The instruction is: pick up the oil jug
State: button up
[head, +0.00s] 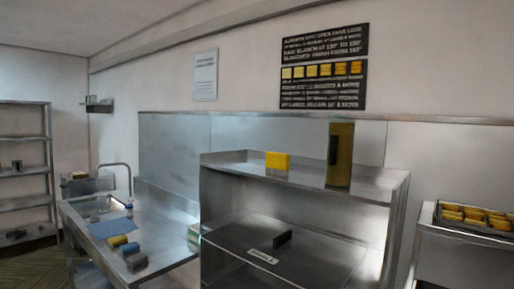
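A tall, narrow, dark-yellow container (340,158) stands upright at the right of the raised steel shelf (230,163) in the head view. It may be the oil jug, but I make out no handle or spout. Its top part looks brighter than the rest. A smaller bright yellow block (278,161) sits on the same shelf to its left, apart from it. My gripper does not show in this view, so its state and its place relative to the container are hidden.
Below the shelf is a dark flat surface (320,268) with a small dark upright piece (283,239). At left, a steel sink counter (165,244) holds a blue cloth (112,228) and small blocks. A tray of yellow pieces (478,216) stands at right. Shelving (24,140) stands far left.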

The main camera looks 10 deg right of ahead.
aim_at(342, 130)
jog(key=i+j+u, duration=0.15)
jog(key=i+u, duration=0.3)
jog(key=i, duration=0.25)
jog(key=i+l+u, duration=0.1)
jog(key=i+u, duration=0.35)
jog(key=i, duration=0.2)
jog(key=i+z, duration=0.35)
jog(key=i+j+z, duration=0.15)
jog(key=i+z, duration=0.4)
jog(key=z, duration=0.35)
jog(key=i+j+z, duration=0.1)
jog(key=z, duration=0.35)
jog(key=i+j+z, duration=0.15)
jog(key=z, duration=0.35)
jog(key=i+j+z, duration=0.2)
jog(key=z, duration=0.25)
jog(key=i+j+z, duration=0.2)
jog(key=z, duration=0.2)
jog(key=i+j+z, duration=0.25)
jog(key=z, duration=0.15)
jog(key=i+j+z, duration=0.15)
jog(key=j+z, duration=0.25)
jog(key=i+j+z, duration=0.1)
jog(key=j+z, duration=0.3)
jog(key=l, duration=0.1)
